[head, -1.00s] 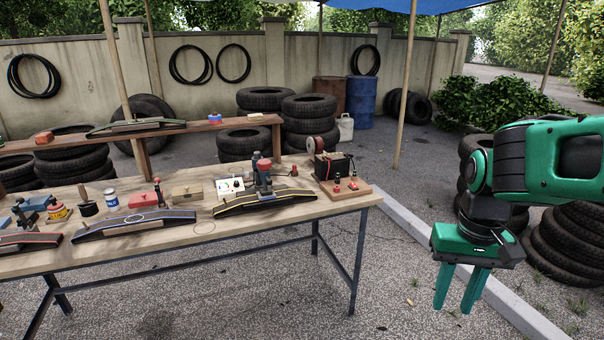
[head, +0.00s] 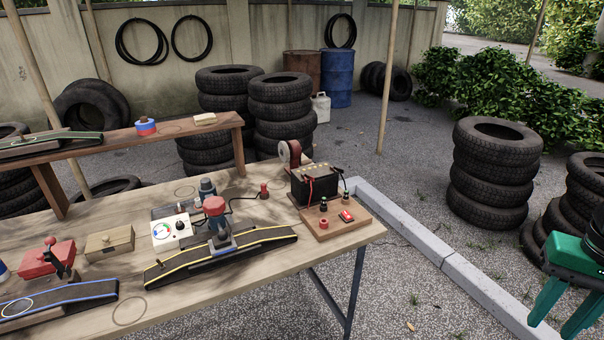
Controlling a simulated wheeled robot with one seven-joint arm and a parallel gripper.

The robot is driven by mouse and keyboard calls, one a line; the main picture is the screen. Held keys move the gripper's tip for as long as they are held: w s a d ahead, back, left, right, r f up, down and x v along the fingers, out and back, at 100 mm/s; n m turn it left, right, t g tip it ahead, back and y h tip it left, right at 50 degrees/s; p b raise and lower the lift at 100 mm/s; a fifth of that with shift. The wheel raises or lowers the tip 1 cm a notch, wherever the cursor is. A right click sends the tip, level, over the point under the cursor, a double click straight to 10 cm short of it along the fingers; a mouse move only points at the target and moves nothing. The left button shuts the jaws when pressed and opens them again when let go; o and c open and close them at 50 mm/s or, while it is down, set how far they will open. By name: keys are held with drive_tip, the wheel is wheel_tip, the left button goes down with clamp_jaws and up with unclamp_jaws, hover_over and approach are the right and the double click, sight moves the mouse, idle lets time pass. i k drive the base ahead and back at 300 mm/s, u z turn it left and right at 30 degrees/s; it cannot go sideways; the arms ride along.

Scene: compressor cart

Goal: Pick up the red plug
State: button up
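A small red plug (head: 264,191) stands on the wooden workbench (head: 130,312), left of the black battery box. A dark cord runs from it toward the white gauge box (head: 172,232). My gripper (head: 552,327) has green fingers and is at the lower right edge of the head view, far from the plug. Its fingers are apart with nothing seen between them. Part of it is cut off by the frame edge.
The battery box (head: 315,184) stands on a board (head: 338,229) with a red knob and red switch. A red-topped tool (head: 215,207) stands at a black ramp (head: 162,272) in front of the plug. A raised shelf (head: 110,142) is behind. A curb (head: 440,255) crosses the ground at right.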

sight(263, 185)
drive_tip(key=u, duration=0.3)
drive_tip(key=i, duration=1.4)
drive_tip(key=u, duration=0.6)
